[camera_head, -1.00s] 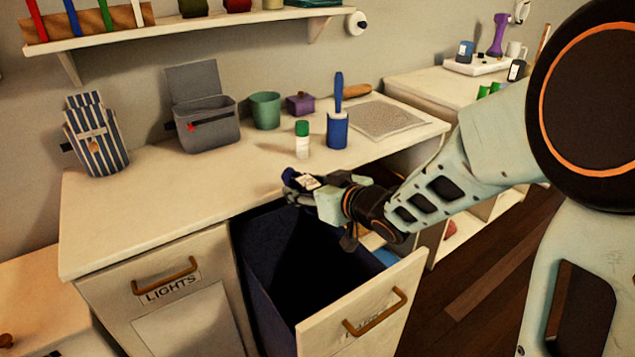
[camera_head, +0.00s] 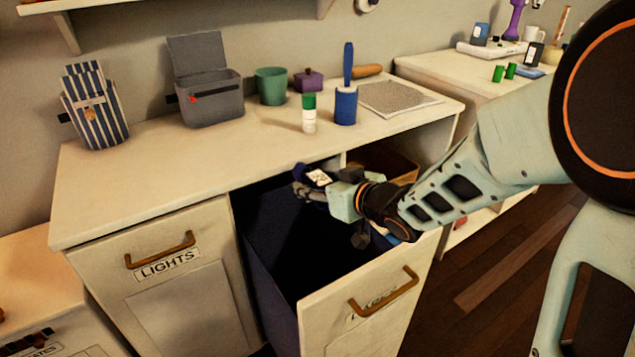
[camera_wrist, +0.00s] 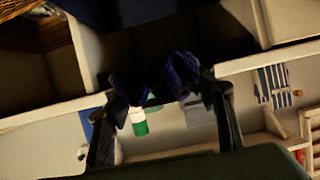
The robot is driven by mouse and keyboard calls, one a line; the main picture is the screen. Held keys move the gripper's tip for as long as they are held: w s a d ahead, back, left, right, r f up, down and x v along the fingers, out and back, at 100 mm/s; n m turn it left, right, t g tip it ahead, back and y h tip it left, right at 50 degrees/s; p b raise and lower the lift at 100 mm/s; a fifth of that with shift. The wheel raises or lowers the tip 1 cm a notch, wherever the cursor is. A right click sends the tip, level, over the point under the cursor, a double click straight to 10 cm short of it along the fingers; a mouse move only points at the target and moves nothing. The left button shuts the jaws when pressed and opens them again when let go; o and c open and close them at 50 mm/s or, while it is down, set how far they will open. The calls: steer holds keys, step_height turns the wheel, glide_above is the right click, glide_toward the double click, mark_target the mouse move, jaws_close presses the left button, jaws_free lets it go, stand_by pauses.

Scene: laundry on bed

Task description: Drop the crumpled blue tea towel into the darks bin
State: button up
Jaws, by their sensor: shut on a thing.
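The darks bin is the pulled-out drawer (camera_head: 372,330) with a dark blue lining and a wooden handle; its label is partly hidden by the handle. My gripper (camera_head: 309,183) is over the back part of the bin's opening, near the counter's front edge. It is shut on the crumpled blue tea towel (camera_head: 300,170), of which only a small dark part shows in the head view. In the wrist view the dark blue towel (camera_wrist: 178,76) is bunched between the two fingers of my gripper (camera_wrist: 165,112). The bin's inside is dark and its bottom cannot be made out.
The closed LIGHTS bin (camera_head: 165,280) is left of the open one. An open compartment (camera_head: 385,160) lies behind my wrist.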

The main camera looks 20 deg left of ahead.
steer(key=o, duration=1.3)
steer(key=shift+c, duration=0.2)
steer(key=v, duration=0.7)
steer(key=shift+s+d, duration=0.15)
steer(key=shift+r, duration=0.15)
